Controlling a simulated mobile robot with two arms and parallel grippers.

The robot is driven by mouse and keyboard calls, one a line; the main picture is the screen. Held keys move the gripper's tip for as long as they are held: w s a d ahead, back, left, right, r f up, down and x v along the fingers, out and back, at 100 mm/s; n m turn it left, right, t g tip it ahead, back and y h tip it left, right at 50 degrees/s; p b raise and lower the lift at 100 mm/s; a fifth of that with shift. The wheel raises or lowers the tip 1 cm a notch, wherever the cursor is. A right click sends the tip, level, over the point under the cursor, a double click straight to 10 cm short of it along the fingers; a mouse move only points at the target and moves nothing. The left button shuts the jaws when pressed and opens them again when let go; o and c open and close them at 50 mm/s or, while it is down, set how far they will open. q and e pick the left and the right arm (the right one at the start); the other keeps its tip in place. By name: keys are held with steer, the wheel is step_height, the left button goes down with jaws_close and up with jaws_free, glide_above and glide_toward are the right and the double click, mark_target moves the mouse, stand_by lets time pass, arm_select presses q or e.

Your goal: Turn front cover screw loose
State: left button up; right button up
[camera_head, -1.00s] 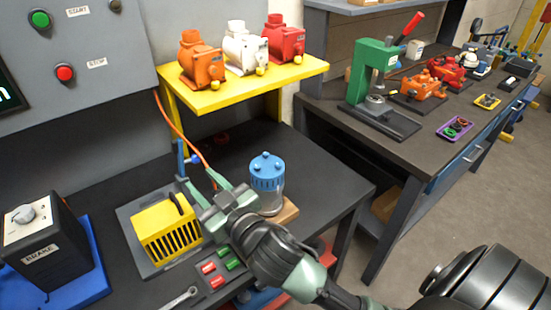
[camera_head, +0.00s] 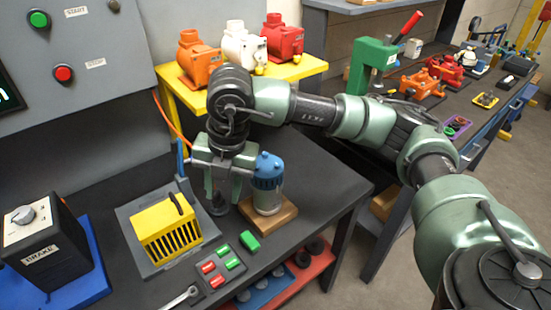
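The motor (camera_head: 267,198) stands upright on a wooden block on the dark bench, with a blue cover (camera_head: 268,172) on top. Small blue screw heads show on the cover; its left edge is partly hidden by my gripper. My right gripper (camera_head: 221,197) points down just left of the motor, its two fingers apart. A small dark piece (camera_head: 218,206) shows low between the fingers; I cannot tell whether it is touched. My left gripper is not in view.
A yellow slotted box (camera_head: 166,236) stands left of my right gripper. A green block (camera_head: 250,241), a panel of red and green pieces (camera_head: 220,265) and a wrench (camera_head: 180,298) lie in front. A yellow shelf (camera_head: 310,68) with several motors is behind; a brake box (camera_head: 40,245) stands left.

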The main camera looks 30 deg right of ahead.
mark_target(277, 164)
steer(key=w+d+r+m+h, duration=0.2)
steer(key=d+r+m+h, duration=0.25)
steer(key=d, duration=0.85)
steer(key=shift+n+t+h, duration=0.25)
steer(key=shift+t+h, duration=0.05)
steer(key=shift+h, duration=0.05)
steer(key=p+x, duration=0.2)
steer(key=x, duration=0.3)
steer(key=shift+w+d+f+p, duration=0.15)
steer(key=shift+d+f+p, duration=0.1)
steer(key=shift+f+p, duration=0.1)
steer(key=shift+w+f, duration=0.1)
steer(key=shift+f, duration=0.3)
jaws_close()
